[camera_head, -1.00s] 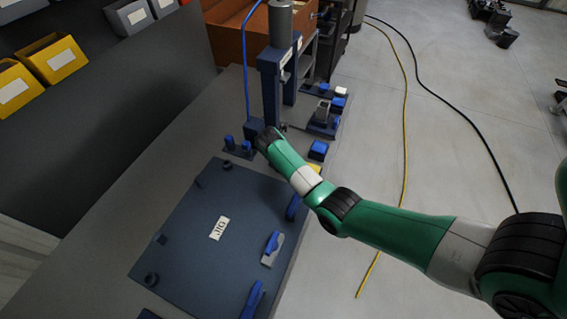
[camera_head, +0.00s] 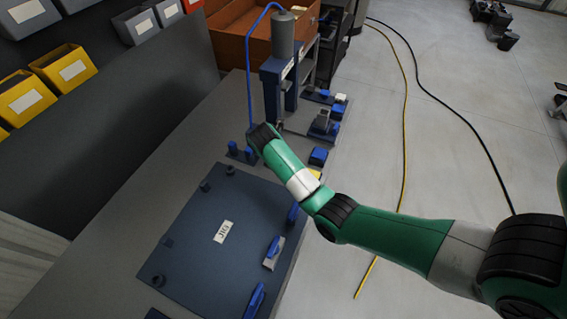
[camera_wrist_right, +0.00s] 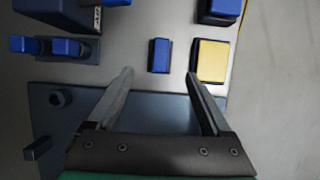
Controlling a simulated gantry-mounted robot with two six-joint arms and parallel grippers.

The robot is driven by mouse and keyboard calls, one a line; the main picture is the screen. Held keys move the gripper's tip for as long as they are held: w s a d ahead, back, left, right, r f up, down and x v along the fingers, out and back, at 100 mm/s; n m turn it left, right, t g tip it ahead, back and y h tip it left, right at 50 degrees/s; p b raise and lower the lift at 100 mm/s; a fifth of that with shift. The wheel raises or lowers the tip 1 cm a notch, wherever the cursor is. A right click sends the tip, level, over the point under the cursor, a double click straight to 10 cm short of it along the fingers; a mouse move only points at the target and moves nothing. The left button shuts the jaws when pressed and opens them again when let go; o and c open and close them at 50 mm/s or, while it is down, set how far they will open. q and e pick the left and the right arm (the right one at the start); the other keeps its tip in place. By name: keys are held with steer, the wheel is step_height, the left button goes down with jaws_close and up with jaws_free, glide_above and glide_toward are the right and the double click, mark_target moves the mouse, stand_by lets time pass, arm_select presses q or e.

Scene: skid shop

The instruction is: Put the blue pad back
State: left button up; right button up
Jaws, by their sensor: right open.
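A small blue block (camera_wrist_right: 159,55), likely the blue pad, lies alone on the grey bench in the right wrist view. My right gripper (camera_wrist_right: 160,76) is open and empty, its fingertips just short of that block, one to each side. In the head view my right wrist and arm hide this spot. A larger blue block (camera_wrist_right: 219,10) sits behind a yellow-topped block (camera_wrist_right: 212,61) to the right; the blue one also shows in the head view (camera_head: 318,156). My left gripper is out of view.
A holder with two upright blue pieces (camera_wrist_right: 50,47) stands at left. The blue press (camera_head: 279,75) rises behind my wrist. The dark jig plate (camera_head: 205,260) with blue-handled clamps (camera_head: 272,246) lies in front. Yellow bins (camera_head: 62,70) hang at left.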

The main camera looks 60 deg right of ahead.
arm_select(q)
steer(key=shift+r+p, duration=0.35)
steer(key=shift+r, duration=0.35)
arm_select(e)
steer(key=v, duration=0.4)
